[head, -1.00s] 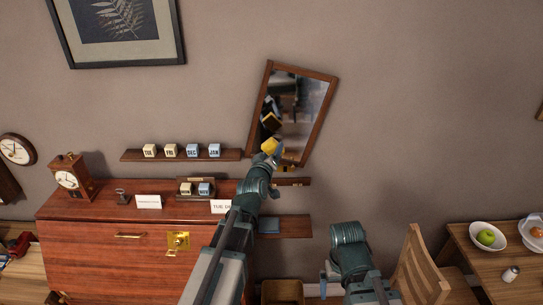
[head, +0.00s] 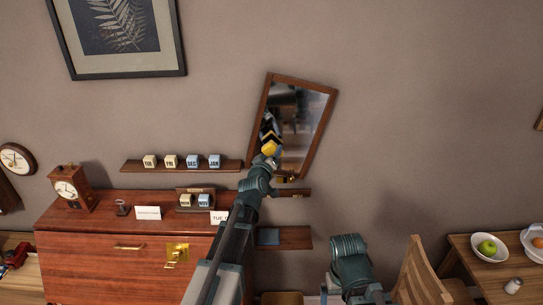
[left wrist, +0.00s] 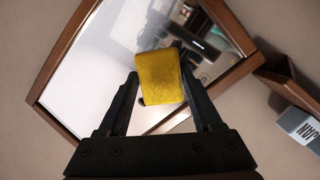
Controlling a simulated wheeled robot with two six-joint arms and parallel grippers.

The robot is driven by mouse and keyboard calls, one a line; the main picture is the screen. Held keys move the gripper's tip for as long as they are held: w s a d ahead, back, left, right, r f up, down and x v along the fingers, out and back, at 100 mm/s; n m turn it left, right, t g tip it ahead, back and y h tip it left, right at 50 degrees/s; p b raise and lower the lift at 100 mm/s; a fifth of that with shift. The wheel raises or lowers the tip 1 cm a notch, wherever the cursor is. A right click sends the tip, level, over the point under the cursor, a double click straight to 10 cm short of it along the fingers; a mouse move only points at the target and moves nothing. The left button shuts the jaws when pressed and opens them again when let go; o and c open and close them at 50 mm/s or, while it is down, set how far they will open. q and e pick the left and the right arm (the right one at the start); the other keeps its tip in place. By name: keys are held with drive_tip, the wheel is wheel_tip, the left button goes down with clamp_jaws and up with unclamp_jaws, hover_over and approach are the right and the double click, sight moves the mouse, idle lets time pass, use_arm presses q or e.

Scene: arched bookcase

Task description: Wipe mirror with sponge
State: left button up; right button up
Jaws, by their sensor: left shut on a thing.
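The mirror (head: 308,115) hangs tilted on the wall in a brown wooden frame. It fills much of the left wrist view (left wrist: 113,55), glass facing me. The yellow sponge (left wrist: 160,77) is between the fingers of my left gripper (left wrist: 158,85), which is shut on it. In the head view the sponge (head: 270,149) is in front of the mirror's lower left part, with its reflection just above. I cannot tell whether the sponge touches the glass. My right arm is low at the bottom right of the head view; its gripper's fingers do not show.
Left of the mirror, a wall shelf (head: 130,166) holds several lettered blocks. Below it stands a red-brown cabinet (head: 85,262) with a clock (head: 68,190). A chair (head: 421,270) and a table with fruit are at right. The wall right of the mirror is bare.

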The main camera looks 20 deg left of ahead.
sight(282, 155)
use_arm(q)
drive_tip(key=shift+w+a, duration=0.25)
drive_tip(key=shift+w, duration=0.65)
idle(0.5)
drive_tip(key=shift+w+d+f+b, duration=0.15)
drive_tip(key=shift+d, duration=0.5)
drive_tip(key=shift+w+d+f+b, duration=0.1)
drive_tip(key=shift+d+f+b, duration=0.1)
drive_tip(key=shift+d, duration=0.4)
drive_tip(key=shift+w+d+f+b, duration=0.1)
drive_tip(key=shift+w+d+b, duration=0.05)
drive_tip(key=shift+d, duration=0.5)
drive_tip(key=shift+w, duration=0.2)
drive_tip(key=shift+c, duration=0.2)
drive_tip(key=shift+s, duration=0.1)
drive_tip(key=shift+s+a+r, duration=0.15)
drive_tip(key=shift+a+r, duration=0.05)
drive_tip(key=shift+a, duration=0.35)
drive_tip(key=shift+s+a+r+p, duration=0.15)
drive_tip(key=shift+s+a+p, duration=0.1)
drive_tip(key=shift+a, duration=0.45)
drive_tip(key=shift+s+a+r+p, duration=0.15)
drive_tip(key=shift+s+a+p, duration=0.1)
drive_tip(key=shift+a, duration=0.4)
drive_tip(key=shift+s+d, duration=0.3)
drive_tip(key=shift+s, duration=0.65)
drive_tip(key=shift+s+d, duration=0.25)
drive_tip(key=shift+s, duration=0.7)
drive_tip(key=shift+s+d, duration=0.3)
drive_tip(key=shift+s, duration=0.65)
